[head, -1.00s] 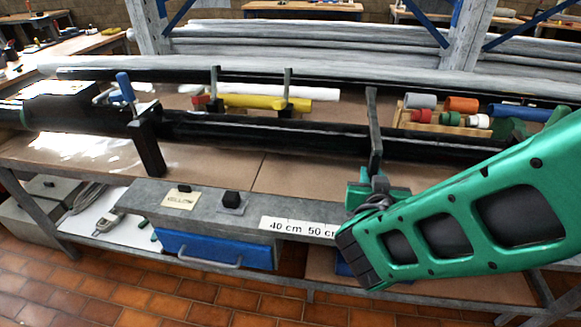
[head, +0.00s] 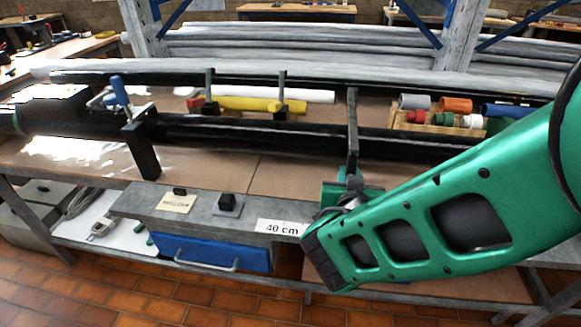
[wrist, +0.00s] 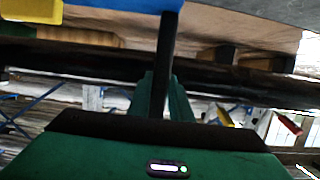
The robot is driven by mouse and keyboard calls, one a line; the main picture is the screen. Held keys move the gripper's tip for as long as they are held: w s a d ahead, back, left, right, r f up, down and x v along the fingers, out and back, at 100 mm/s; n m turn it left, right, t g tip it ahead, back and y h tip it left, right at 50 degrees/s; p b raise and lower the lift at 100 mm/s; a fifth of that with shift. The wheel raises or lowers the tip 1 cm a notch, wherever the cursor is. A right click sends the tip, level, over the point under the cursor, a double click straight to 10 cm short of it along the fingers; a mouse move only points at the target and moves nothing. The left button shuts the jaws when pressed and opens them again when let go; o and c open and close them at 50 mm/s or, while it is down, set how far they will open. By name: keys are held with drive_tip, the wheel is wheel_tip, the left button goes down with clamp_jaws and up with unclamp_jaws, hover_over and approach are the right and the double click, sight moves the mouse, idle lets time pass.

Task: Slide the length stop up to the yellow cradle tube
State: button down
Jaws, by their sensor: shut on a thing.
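The yellow cradle tube (head: 232,104) lies behind the long black rail, between upright posts. The length stop is a dark grey upright bar (head: 352,125) standing across the rail, right of the yellow tube's right end with a gap between them. My gripper (head: 348,190) is shut on the lower part of the stop, in front of the rail; my green arm reaches in from the right. In the wrist view the dark bar of the stop (wrist: 168,60) stands between my green fingers. The fingertips are partly hidden in the head view.
A wooden tray (head: 440,130) with coloured tubes stands right of the stop. A clamp with a blue handle (head: 118,90) is on the left. A white tube (head: 290,96) lies behind the yellow one. A grey front ledge carries a 40 cm label (head: 282,228).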

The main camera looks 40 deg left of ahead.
drive_tip(key=s+a, duration=0.9)
drive_tip(key=a, duration=0.5)
drive_tip(key=shift+a+f, duration=0.15)
idle(2.5)
drive_tip(key=c, duration=1.6)
unclamp_jaws()
drive_tip(key=shift+v, duration=3.5)
drive_tip(key=shift+w, duration=0.15)
drive_tip(key=shift+d, duration=0.2)
